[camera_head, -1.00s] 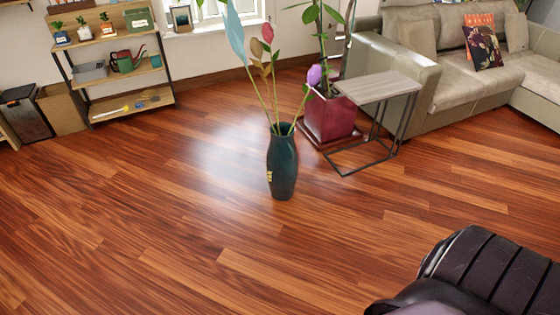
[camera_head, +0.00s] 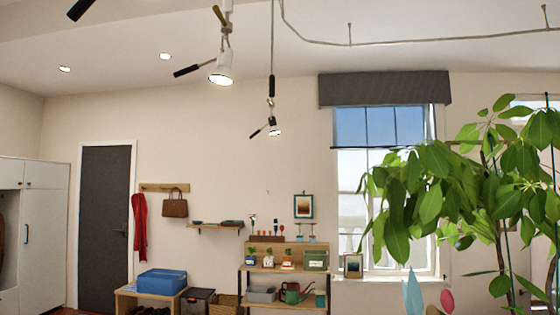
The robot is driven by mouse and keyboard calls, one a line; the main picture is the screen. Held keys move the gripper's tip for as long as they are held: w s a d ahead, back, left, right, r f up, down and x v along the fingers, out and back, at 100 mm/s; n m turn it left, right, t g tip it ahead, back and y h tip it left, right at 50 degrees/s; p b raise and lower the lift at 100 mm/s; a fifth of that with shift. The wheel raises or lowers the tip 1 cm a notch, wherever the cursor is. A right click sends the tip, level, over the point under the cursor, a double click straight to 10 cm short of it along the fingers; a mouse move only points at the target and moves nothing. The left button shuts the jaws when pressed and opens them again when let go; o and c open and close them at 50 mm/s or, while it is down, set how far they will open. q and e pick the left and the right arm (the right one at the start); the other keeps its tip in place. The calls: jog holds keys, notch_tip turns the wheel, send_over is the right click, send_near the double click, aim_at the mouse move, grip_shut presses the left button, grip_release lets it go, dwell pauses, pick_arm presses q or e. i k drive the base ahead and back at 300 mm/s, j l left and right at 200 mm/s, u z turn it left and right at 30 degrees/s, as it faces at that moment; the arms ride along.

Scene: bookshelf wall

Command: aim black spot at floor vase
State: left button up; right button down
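The floor vase itself is below the lower edge of the head view. Only the tips of its stems show: a light blue leaf (camera_head: 413,292) and a pink bud (camera_head: 447,300) at the bottom right. Several spot lamps hang from the ceiling. The nearer full one (camera_head: 221,72) has a lit whitish head facing down and a black handle. A smaller lit one (camera_head: 274,128) hangs farther back. A black rod-like piece (camera_head: 80,9) is cut off at the top left. I cannot tell which is the black spot. Neither gripper is in view.
A leafy plant (camera_head: 430,190) fills the right side before the window (camera_head: 380,130). A shelf rack (camera_head: 285,275), a blue box (camera_head: 162,281) on a bench and a dark door (camera_head: 104,220) stand along the back wall. The floor is almost wholly out of view.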

aim_at(274, 130)
jog(key=i+j, duration=0.2)
jog(key=i, duration=0.25)
jog(key=i+j+z, duration=0.1)
jog(key=i+j, duration=0.15)
jog(key=i, duration=0.2)
jog(key=i+j+z, duration=0.1)
jog(key=i+j, duration=0.15)
jog(key=i, duration=0.2)
jog(key=i+j, duration=0.25)
jog(key=i, duration=0.2)
